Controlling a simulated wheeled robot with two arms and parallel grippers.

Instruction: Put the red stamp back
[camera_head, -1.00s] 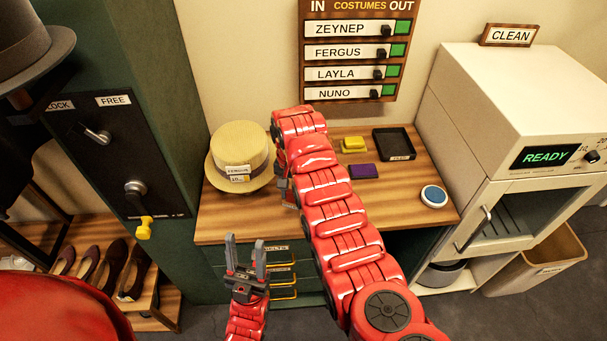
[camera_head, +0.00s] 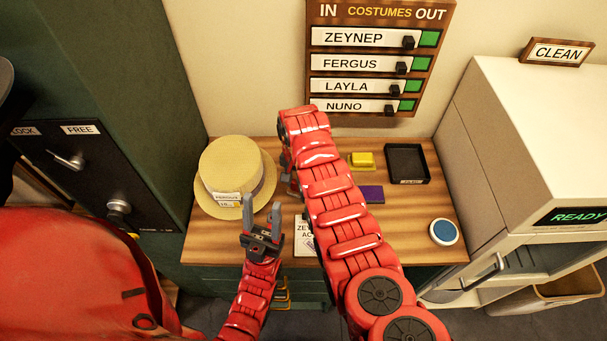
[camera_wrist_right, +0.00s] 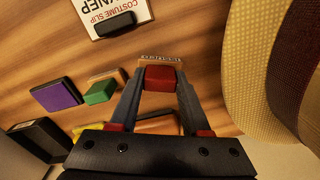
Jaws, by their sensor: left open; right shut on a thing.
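The red stamp (camera_wrist_right: 160,78), a red block with a pale lettered wooden edge, is between the fingers of my right gripper (camera_wrist_right: 160,88), which is shut on it. In the head view my right arm hides the stamp and most of that gripper, beside the straw hat. My left gripper (camera_head: 262,213) is open and empty, pointing up at the table's front edge, in front of the hat. In the wrist view a green stamp (camera_wrist_right: 101,91) lies beside a purple pad (camera_wrist_right: 56,95). A black tray (camera_head: 407,163) stands at the back right of the table.
The straw hat (camera_head: 233,168) stands on the left of the wooden table (camera_head: 400,228). A yellow block (camera_head: 362,159) is by the tray, and a round blue-topped item (camera_head: 444,232) is at the right. A costume slip (camera_wrist_right: 108,12) with a black item on it lies near the front.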

